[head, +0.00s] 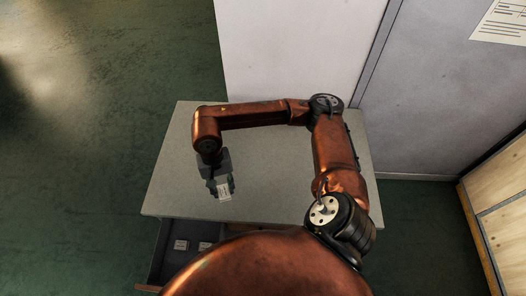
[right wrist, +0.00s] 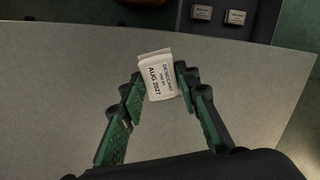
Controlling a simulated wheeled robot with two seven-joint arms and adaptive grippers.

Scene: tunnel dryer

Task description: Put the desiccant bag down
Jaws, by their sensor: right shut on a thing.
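The desiccant bag (right wrist: 158,77) is a small white packet with black print reading "DESICCANT" and "AUG 2027". My right gripper (right wrist: 157,84) is shut on it, with a green-padded finger on each side. In the head view the bag (head: 223,188) shows below the right gripper (head: 219,180), over the left front part of the grey tabletop (head: 270,190). I cannot tell whether the bag touches the tabletop. My left gripper is not in view.
An open drawer (head: 157,262) under the table's front holds small white labelled packets (head: 181,245); two show in the right wrist view (right wrist: 201,12). The tabletop around the bag is clear. A white wall panel (head: 290,45) stands behind, and a wooden crate (head: 500,210) at right.

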